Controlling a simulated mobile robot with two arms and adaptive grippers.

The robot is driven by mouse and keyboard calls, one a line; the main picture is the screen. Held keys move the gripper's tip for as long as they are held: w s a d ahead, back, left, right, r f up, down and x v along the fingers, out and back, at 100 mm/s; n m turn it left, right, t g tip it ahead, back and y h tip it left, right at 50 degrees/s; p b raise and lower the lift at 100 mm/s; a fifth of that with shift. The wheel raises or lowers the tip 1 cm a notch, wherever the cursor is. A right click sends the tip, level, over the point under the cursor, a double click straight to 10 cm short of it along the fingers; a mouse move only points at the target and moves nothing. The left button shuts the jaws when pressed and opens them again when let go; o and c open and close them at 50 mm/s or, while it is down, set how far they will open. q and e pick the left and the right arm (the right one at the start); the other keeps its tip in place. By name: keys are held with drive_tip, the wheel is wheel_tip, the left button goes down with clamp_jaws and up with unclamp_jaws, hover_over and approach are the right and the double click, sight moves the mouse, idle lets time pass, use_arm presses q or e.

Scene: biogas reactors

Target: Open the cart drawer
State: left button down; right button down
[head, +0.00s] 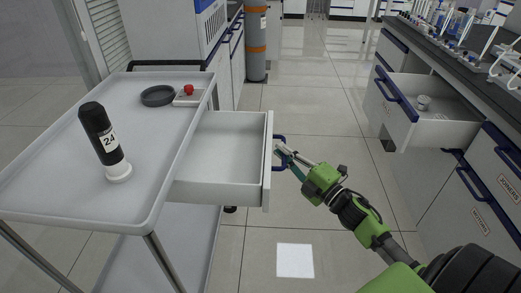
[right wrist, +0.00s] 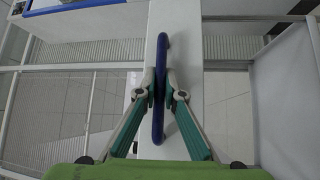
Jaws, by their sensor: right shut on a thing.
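The cart (head: 60,187) stands at the left in the head view, with a grey top. Its drawer (head: 222,150) is pulled out to the right, and its inside looks empty. The drawer has a blue handle (head: 276,165) on its front. The handle also shows in the right wrist view (right wrist: 159,80). My right gripper (head: 283,152) is shut on the handle, with a fingertip on each side of it in the right wrist view (right wrist: 159,88). My left gripper is not in view.
On the cart top are a black bottle marked 24 (head: 104,140), a dark round dish (head: 157,96) and a small red object (head: 188,89). A lab bench with an open drawer (head: 430,112) stands at the right.

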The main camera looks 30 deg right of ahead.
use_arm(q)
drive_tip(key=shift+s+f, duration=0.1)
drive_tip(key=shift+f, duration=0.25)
use_arm(e)
drive_tip(key=shift+s+d, duration=0.7)
drive_tip(key=shift+d, duration=0.3)
drive_tip(key=c, duration=2.4)
unclamp_jaws()
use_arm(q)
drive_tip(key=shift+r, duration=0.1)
use_arm(e)
drive_tip(key=v, duration=1.2)
